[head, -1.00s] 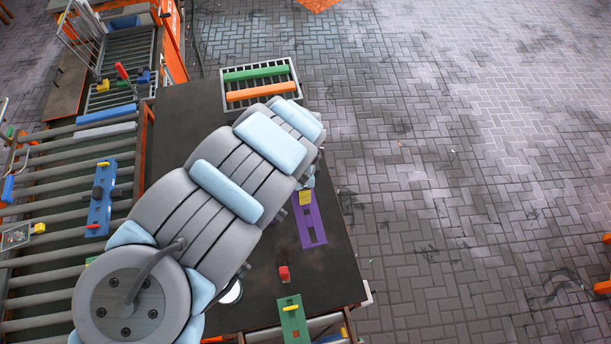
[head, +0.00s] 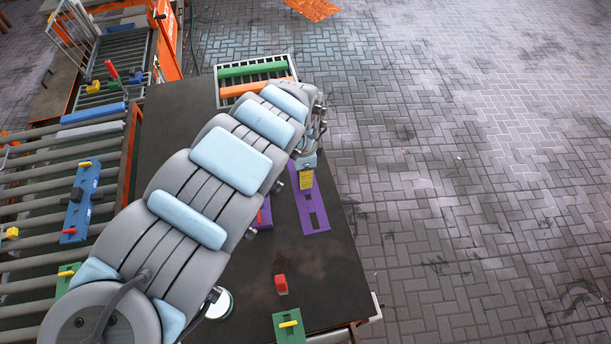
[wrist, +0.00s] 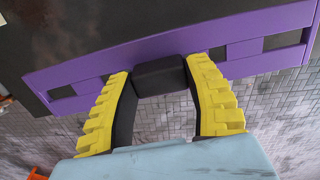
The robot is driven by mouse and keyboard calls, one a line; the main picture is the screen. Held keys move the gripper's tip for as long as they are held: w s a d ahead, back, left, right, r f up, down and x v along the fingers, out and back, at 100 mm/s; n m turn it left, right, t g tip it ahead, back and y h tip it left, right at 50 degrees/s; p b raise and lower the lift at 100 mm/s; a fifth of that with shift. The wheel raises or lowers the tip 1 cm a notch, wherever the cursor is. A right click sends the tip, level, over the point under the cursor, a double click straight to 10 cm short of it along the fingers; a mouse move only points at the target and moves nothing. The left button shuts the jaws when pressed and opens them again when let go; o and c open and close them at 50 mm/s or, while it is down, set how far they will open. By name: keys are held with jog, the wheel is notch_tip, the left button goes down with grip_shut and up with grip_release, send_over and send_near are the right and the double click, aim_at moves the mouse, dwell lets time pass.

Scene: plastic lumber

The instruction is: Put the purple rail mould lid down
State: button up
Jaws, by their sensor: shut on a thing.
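The purple rail mould lid (head: 314,212) is a long flat slotted bar near the right edge of the dark table (head: 190,110) in the head view. In the wrist view the lid (wrist: 255,40) runs across the picture, with paving showing past its near side. In the wrist view my gripper (wrist: 160,72) is shut on the lid's black block, between two ridged yellow fingers. I cannot tell whether the lid touches the table. A second purple piece (head: 264,216) with a red part is mostly hidden by my arm.
A red block (head: 281,284) and a green mould piece (head: 289,325) with a yellow handle are at the table's near end. A rack (head: 226,91) with green and orange bars stands at the far end. A roller conveyor (head: 40,185) with a blue mould (head: 80,205) is left.

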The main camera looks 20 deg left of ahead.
jog(key=shift+w+d+f+b, duration=0.1)
jog(key=shift+w+f+b, duration=0.4)
jog(key=shift+w+b, duration=0.35)
jog(key=shift+w+a+f+b, duration=0.3)
jog(key=shift+w+a+b, duration=0.1)
jog(key=shift+b, duration=0.55)
jog(key=shift+w+a+f+b, duration=0.25)
jog(key=shift+w+f+b, duration=0.05)
jog(key=shift+w+f, duration=0.7)
jog(key=shift+w+a+f+b, duration=0.25)
jog(key=shift+w+f, duration=0.5)
jog(key=shift+f, duration=0.3)
jog(key=shift+w+a+f, duration=0.1)
jog(key=shift+w+f, duration=0.15)
jog(key=shift+w, duration=0.2)
jog(key=shift+w+f, duration=0.1)
jog(key=shift+f, duration=0.3)
jog(key=shift+a+f+b, duration=0.15)
jog(key=shift+f+b, duration=0.35)
jog(key=shift+f, duration=1.05)
jog(key=shift+f, duration=0.15)
jog(key=o, duration=1.2)
